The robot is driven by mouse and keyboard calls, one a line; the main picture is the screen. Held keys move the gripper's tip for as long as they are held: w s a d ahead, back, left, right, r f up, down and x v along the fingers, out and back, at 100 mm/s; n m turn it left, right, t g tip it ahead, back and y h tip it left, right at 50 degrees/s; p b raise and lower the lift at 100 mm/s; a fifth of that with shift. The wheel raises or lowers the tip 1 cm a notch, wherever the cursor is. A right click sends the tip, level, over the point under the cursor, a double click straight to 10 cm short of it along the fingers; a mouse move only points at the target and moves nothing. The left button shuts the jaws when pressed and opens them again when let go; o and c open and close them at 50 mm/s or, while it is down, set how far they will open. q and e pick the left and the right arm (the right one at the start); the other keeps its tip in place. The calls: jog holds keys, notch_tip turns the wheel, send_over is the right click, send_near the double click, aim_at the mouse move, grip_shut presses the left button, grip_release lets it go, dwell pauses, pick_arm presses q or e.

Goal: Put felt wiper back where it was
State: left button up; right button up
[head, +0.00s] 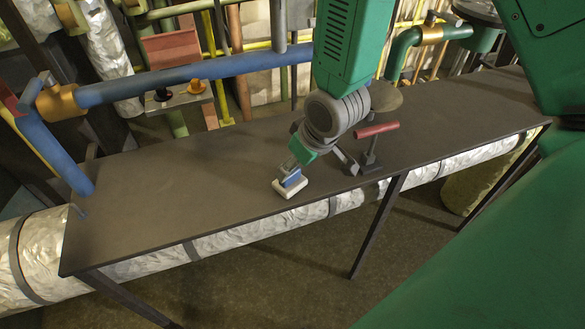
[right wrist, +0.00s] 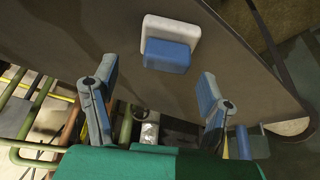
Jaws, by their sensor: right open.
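The felt wiper, a white pad with a blue block on top (head: 290,187), lies on the dark table near its front edge. In the right wrist view, the felt wiper (right wrist: 170,43) appears ahead of the fingertips, roughly between their lines. My right gripper (head: 318,163) is open above the table, with one finger close to the wiper's blue block. In the right wrist view, my right gripper (right wrist: 160,76) has its fingers spread with nothing between them. Whether a finger touches the wiper is unclear. My left gripper is not in view.
A tool with a red handle (head: 377,130) and dark base stands on the table just right of the gripper. The dark table (head: 170,190) is bare on its left side. Blue, green and yellow pipes run behind it; a silver-wrapped pipe (head: 250,238) runs below.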

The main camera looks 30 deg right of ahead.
jog(key=v, duration=0.7)
jog(key=s+f+m+g, duration=0.1)
jog(key=s+f+g, duration=0.2)
jog(key=s+f, duration=1.5)
notch_tip(320, 180, down, 4)
jog(key=shift+d+r+g+h+p, duration=0.2)
jog(key=shift+d+g+h+p, duration=0.1)
jog(key=shift+g+p, duration=0.1)
jog(key=shift+s, duration=0.15)
notch_tip(320, 180, down, 7)
jog(key=b, duration=0.7)
